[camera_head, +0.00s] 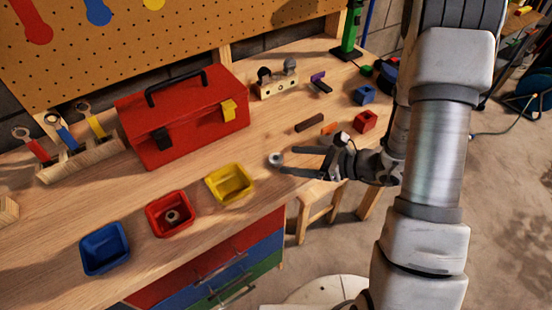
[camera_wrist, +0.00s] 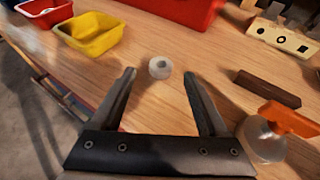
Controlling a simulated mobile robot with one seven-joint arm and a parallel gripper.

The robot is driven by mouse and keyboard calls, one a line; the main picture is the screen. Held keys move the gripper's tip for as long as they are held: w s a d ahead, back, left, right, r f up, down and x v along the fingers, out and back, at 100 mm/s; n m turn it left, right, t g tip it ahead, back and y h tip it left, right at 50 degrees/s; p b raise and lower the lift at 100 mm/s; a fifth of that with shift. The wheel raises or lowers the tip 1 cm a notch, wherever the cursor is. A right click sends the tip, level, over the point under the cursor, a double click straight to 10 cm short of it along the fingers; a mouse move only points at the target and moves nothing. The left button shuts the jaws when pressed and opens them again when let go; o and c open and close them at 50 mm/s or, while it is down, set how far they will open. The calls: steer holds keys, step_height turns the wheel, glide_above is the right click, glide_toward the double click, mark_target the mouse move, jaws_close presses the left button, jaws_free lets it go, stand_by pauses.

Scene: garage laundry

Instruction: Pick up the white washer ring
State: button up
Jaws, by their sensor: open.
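The white washer ring (camera_head: 276,159) lies on the wooden workbench, right of the yellow bin and in front of the red toolbox. It also shows in the wrist view (camera_wrist: 159,67), just beyond my fingertips and roughly centred between them. My gripper (camera_head: 284,161) reaches in from the right in the head view, low over the bench. In the wrist view my gripper (camera_wrist: 158,76) has its two fingers spread wide with nothing held between them. The ring appears free of both fingers in the wrist view; in the head view it is close to the fingertips.
The yellow bin (camera_head: 247,182), red bin (camera_head: 187,203) and blue bin (camera_head: 123,238) line the bench's front. The red toolbox (camera_head: 190,125) stands behind. A dark brown bar (camera_wrist: 267,89) and an orange piece (camera_wrist: 290,117) lie right of my gripper. Bare bench surrounds the ring.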

mark_target(272, 158)
steer(key=x, duration=0.4)
steer(key=shift+w+a, duration=0.1)
steer(key=shift+w, duration=0.1)
jaws_close()
